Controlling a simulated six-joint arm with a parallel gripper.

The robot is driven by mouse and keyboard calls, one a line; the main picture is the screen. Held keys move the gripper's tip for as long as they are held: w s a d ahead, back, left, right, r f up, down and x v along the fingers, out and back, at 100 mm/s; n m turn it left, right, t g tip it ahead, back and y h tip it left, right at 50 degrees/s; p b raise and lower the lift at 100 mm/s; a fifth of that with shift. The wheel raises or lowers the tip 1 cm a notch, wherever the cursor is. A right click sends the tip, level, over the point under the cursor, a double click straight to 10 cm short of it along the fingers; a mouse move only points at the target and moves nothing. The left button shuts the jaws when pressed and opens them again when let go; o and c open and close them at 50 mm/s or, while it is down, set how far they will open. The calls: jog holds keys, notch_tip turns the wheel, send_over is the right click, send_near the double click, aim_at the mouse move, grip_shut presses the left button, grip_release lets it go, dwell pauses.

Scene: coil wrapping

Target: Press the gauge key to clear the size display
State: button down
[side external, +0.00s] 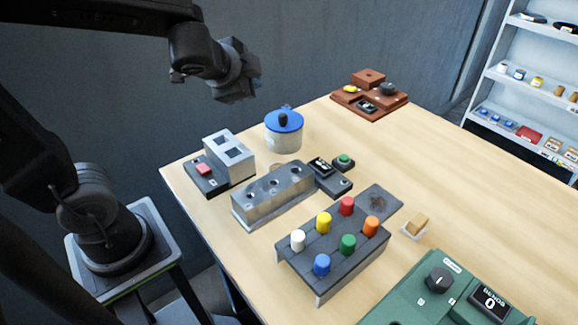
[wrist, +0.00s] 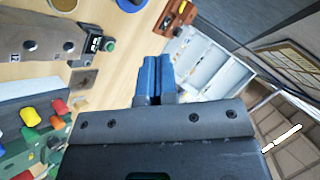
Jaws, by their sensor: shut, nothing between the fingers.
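The dark gauge unit beside the drilled metal block (side external: 273,190) carries a small display (side external: 320,166) and a green key (side external: 343,160). The display's reading is too small to make out. In the wrist view the display (wrist: 93,44) and the green key (wrist: 109,44) show at the upper left, next to the metal block (wrist: 35,28). My gripper (side external: 236,96) hangs high above the back left of the table, well apart from the key. In the wrist view its blue fingers (wrist: 153,78) are together, with nothing between them.
A blue-lidded pot (side external: 284,131) and a grey block with a pink button (side external: 203,169) stand near the metal block. A rack of coloured pegs (side external: 331,254) is in front. A brown unit (side external: 370,102) stands at the back.

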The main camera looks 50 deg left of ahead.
jog(key=s+d+n+g+h, duration=0.1)
jog(key=s+d+n+h, duration=0.1)
jog(key=s, duration=0.4)
jog(key=s+d+f+n+g+h, duration=0.1)
jog(key=s+d+n+g+h, duration=0.1)
jog(key=s+d+n, duration=0.2)
jog(key=s+n, duration=0.1)
jog(key=s, duration=0.2)
jog(key=shift+f+g, duration=0.25)
jog(key=shift+g, duration=0.05)
dwell(0.8)
